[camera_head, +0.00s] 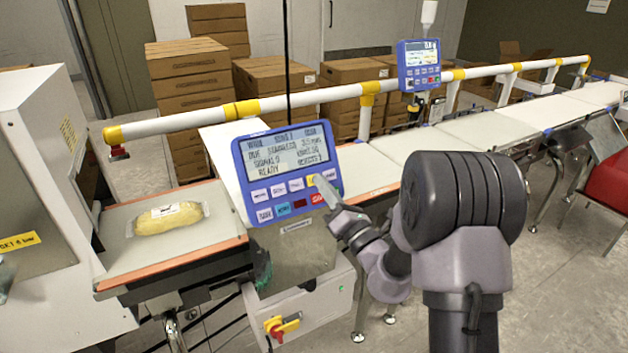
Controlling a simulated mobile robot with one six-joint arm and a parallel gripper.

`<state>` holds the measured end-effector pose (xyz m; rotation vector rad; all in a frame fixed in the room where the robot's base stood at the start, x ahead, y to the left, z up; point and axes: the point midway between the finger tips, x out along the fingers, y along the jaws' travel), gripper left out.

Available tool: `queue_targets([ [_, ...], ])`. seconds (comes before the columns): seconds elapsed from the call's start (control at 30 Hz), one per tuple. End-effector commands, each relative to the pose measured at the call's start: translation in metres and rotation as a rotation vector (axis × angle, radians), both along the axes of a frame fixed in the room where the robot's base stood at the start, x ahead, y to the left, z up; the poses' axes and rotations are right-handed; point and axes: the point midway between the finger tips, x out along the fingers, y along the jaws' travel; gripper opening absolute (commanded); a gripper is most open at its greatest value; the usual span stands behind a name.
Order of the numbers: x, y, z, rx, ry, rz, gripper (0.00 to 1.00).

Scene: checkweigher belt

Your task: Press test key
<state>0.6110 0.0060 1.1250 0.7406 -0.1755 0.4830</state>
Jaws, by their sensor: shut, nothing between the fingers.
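A blue control panel (285,172) with a lit text display (286,150) stands in the middle of the view. I cannot tell whether the tip touches the key. The gripper hides part of the keys at the right. The key labels are too small to read surely.
A wrapped yellow pack (168,217) lies on the left belt (120,248). A white and yellow rail (190,118) runs behind the panel. A second blue panel (419,64) stands farther back. A red and yellow switch (281,326) is low in front. Cartons (188,90) are stacked behind.

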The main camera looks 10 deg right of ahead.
Motion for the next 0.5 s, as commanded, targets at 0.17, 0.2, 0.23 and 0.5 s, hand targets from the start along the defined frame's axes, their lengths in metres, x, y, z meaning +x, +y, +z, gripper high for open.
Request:
queue_targets([
  [0.17, 0.0000, 0.0000, 0.0000, 0.000, 0.000, 0.000, 0.00],
  [0.2, 0.0000, 0.0000, 0.0000, 0.000, 0.000, 0.000, 0.00],
  [0.23, 0.0000, 0.0000, 0.0000, 0.000, 0.000, 0.000, 0.00],
  [0.5, 0.0056, 0.0022, -0.0031, 0.000, 0.001, 0.001, 0.00],
])
